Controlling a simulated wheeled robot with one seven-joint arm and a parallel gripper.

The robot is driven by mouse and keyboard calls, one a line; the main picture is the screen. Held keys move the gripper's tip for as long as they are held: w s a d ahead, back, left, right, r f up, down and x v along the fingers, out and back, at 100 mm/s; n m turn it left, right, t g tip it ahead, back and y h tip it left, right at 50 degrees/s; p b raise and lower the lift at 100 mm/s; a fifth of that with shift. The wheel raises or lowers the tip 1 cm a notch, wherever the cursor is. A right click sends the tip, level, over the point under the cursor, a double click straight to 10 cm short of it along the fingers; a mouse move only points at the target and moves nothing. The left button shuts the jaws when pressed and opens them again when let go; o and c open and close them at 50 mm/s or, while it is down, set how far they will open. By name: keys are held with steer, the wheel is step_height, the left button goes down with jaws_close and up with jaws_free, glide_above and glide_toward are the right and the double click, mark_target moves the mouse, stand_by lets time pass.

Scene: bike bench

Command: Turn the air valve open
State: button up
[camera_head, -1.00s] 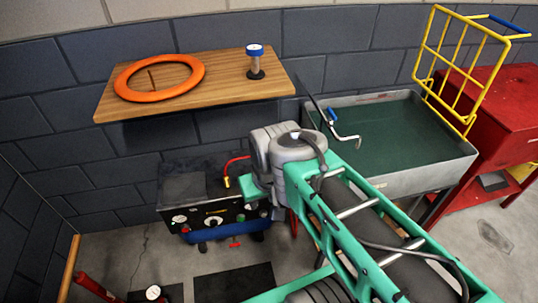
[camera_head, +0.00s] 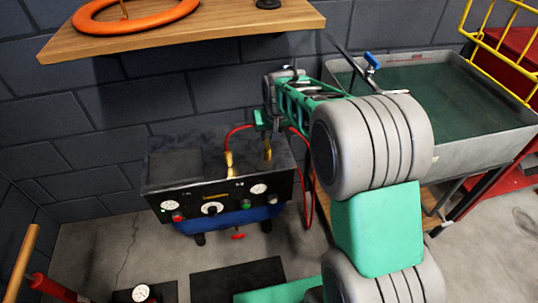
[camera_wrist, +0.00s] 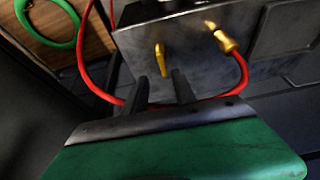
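The air valve is a small yellow lever (camera_wrist: 160,58) on top of the dark air compressor (camera_head: 205,180), near its right end; it also shows in the head view (camera_head: 267,148). A brass fitting (camera_wrist: 226,42) with a red hose is beside the valve, also seen in the head view (camera_head: 229,165). In the wrist view, my gripper (camera_wrist: 161,88) is open, with two dark fingers apart. The lever shows between and just beyond the fingertips; I cannot tell whether they touch it. In the head view, my arm partly hides the compressor's right side.
A wooden shelf (camera_head: 180,42) with an orange ring (camera_head: 135,18) is on the wall above. A grey basin (camera_head: 470,135) stands to the right. The red hose (camera_head: 306,200) loops down beside the compressor. A green ring (camera_wrist: 52,22) lies on wood in the wrist view.

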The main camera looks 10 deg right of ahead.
mark_target(268, 144)
steer(key=x, duration=0.4)
steer(key=b+x, duration=0.1)
steer(key=x, duration=0.1)
steer(key=shift+a, duration=0.35)
steer(key=shift+w+d+f, duration=0.15)
steer(key=shift+w+f, duration=0.05)
steer(key=shift+f, duration=0.1)
steer(key=shift+c, duration=0.4)
jaws_close()
